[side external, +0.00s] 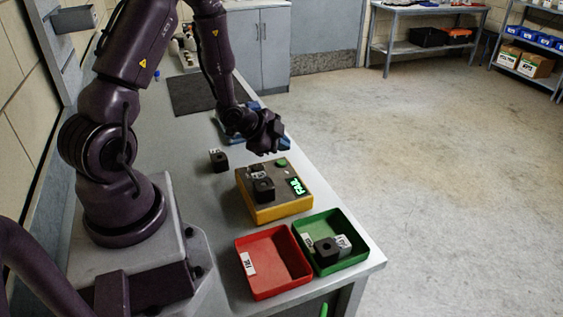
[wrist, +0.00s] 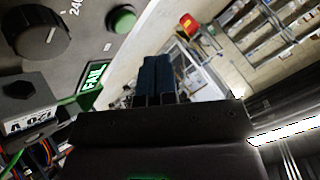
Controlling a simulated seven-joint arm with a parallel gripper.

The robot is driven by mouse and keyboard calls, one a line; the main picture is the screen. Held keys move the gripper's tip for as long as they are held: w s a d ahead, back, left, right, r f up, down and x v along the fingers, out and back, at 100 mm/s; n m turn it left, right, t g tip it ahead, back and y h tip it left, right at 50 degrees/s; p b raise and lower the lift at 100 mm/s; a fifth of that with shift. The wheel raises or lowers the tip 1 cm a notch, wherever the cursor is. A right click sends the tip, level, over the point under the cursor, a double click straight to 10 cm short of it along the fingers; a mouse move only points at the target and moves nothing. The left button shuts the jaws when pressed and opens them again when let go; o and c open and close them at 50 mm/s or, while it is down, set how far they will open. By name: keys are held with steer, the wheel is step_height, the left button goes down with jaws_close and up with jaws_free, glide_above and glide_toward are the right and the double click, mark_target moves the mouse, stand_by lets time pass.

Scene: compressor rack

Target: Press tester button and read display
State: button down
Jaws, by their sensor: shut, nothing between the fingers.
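The tester (side external: 275,208) is a yellow box with a grey top on the bench. Its green button (side external: 281,163) is near the far edge and also shows in the wrist view (wrist: 121,19).
A red bin (side external: 253,286) looks empty; a green bin (side external: 356,231) beside it holds black blocks with pale labels. Another black block (side external: 218,160) stands on the bench left of the tester. A dark mat (side external: 190,95) lies further back. A dark knob (wrist: 50,30) is on the tester.

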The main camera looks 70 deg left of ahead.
mark_target(266, 167)
steer(key=shift+r, duration=1.55)
steer(key=s+n+g, duration=0.1)
steer(key=s+f+n+g, duration=0.1)
steer(key=s+a+f+n+g, duration=0.1)
steer(key=s, duration=0.1)
steer(key=shift+f+y, duration=0.1)
steer(key=shift+y, duration=0.3)
steer(key=s+d+r+n, duration=0.1)
steer(key=s+d+r, duration=0.2)
steer(key=d+r, duration=0.3)
steer(key=s+d+r+n+h, duration=0.1)
steer(key=s+d+r+n, duration=0.1)
steer(key=s+d+r, duration=0.2)
steer(key=s+d+r+n, duration=0.1)
steer(key=s+d+r, duration=0.2)
steer(key=d+r, duration=0.6)
step_height(266, 167, up, 6)
steer(key=shift+s+d+r+n+g+h, duration=0.15)
steer(key=shift+s+n+g+h, duration=0.15)
steer(key=shift+s+n+h, duration=0.1)
